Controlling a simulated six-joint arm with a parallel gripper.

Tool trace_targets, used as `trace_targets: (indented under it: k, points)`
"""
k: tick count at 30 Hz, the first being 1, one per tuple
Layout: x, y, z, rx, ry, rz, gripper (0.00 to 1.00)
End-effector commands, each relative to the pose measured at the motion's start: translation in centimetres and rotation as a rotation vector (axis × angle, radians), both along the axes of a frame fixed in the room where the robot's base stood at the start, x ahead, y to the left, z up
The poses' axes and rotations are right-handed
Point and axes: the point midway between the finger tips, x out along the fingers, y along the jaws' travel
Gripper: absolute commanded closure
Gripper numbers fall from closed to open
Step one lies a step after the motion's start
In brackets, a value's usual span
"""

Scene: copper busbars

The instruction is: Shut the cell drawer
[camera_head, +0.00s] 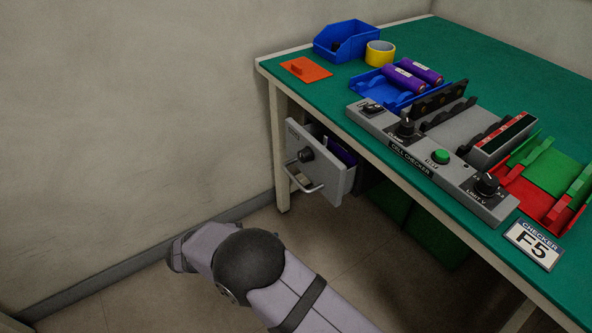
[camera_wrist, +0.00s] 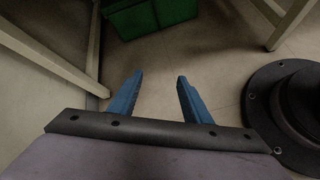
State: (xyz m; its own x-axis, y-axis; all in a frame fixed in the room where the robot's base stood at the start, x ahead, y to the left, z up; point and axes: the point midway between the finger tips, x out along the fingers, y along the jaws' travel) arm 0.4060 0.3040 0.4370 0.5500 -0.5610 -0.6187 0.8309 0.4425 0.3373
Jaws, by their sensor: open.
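The cell drawer (camera_head: 318,164) hangs under the left end of the green-topped bench. It is pulled open, with a grey front, a black round knob or lock and a silver bar handle (camera_head: 303,178). Something purple shows inside it; the rest of the inside is hidden. My gripper (camera_wrist: 154,88) shows in the wrist view with two blue fingers apart and nothing between them, above bare floor. In the head view my arm is low in front of the bench, below and left of the drawer, and the fingers are hidden there. The drawer does not show in the wrist view.
The bench top (camera_head: 460,50) carries a cell checker (camera_head: 430,160), purple cells (camera_head: 404,79) in a blue tray, a blue bin (camera_head: 347,40) and yellow tape (camera_head: 380,54). A bench leg (camera_head: 278,150) stands beside the drawer. Green boxes (camera_wrist: 150,15) sit under the bench. The floor before the drawer is clear.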

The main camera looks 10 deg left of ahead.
Motion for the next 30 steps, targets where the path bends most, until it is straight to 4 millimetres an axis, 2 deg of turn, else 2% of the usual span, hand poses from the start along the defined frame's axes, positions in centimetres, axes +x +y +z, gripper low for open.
trace_targets:
  k: [1,2,3,6,10,13,20,26,30]
  points:
    - [2.7,1.6,3.6,-0.043,-0.082,0.051,0.56]
    - [4.1,2.4,6.0,-0.077,-0.134,0.077,0.56]
    - [5.6,3.1,9.3,-0.130,-0.201,0.103,0.56]
    - [7.5,3.3,16.2,-0.288,-0.329,0.124,0.56]
    - [7.2,2.0,20.8,-0.496,-0.376,0.108,0.56]
    - [6.3,0.9,22.1,-0.596,-0.343,0.080,0.56]
    - [6.2,0.7,22.2,-0.643,-0.297,0.092,0.56]
    - [6.9,0.0,22.2,-0.641,-0.298,0.090,0.56]
    - [8.0,-1.2,22.1,-0.642,-0.297,0.090,0.56]
